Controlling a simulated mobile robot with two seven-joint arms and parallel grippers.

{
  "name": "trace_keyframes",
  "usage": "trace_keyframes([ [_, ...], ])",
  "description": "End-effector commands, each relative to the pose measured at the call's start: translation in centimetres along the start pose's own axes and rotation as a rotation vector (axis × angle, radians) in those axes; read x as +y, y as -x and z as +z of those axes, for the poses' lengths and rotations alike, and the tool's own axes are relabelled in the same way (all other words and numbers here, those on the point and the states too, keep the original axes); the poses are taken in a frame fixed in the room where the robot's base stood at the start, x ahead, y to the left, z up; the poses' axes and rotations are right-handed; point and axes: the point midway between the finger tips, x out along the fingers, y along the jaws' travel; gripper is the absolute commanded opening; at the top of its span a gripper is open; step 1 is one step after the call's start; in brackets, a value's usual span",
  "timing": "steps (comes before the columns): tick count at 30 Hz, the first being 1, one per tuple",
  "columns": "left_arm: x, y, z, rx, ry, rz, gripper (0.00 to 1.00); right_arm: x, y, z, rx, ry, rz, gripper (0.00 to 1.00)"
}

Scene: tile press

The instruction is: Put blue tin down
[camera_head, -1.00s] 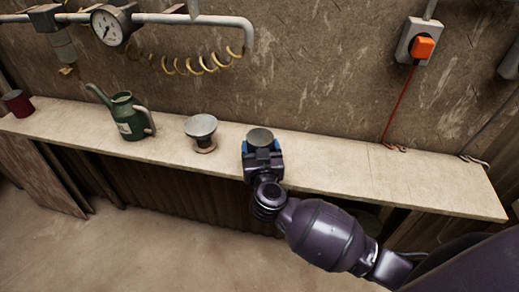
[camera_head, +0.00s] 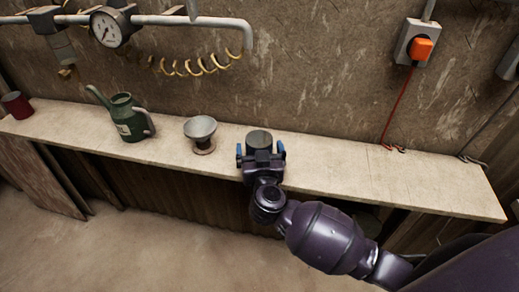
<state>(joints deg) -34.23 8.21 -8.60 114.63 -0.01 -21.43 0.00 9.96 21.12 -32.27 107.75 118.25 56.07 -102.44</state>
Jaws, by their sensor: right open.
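The tin (camera_head: 259,138) stands upright on the shelf, right of the middle of its length. Only its round grey top and a little of its dark side show; the rest is hidden behind my right gripper, so I cannot make out any blue on it. My right gripper (camera_head: 260,150) is open at the tin, with a blue-tipped finger spread out on each side of it. My left gripper is not in view.
On the pale shelf (camera_head: 335,165), a metal dish on a foot (camera_head: 200,133) stands left of the tin. Further left are a green watering can (camera_head: 130,118) and a red cup (camera_head: 17,105). The shelf right of the tin is clear up to a red cable (camera_head: 390,115).

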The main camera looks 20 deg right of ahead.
Motion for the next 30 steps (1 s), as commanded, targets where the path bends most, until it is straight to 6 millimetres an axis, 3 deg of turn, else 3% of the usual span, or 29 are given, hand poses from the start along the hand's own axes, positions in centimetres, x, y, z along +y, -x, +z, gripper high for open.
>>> trace_keyframes([
  [15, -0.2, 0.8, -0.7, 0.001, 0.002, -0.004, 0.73, 0.0, 9.3, 0.0, -0.004, 0.000, 0.000, 0.98],
  [21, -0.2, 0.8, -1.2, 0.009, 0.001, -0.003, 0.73, 0.0, 11.2, 0.0, -0.003, -0.001, -0.001, 0.98],
  [30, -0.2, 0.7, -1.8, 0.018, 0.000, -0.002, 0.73, 0.1, 11.7, -0.1, 0.013, -0.009, -0.003, 0.98],
])
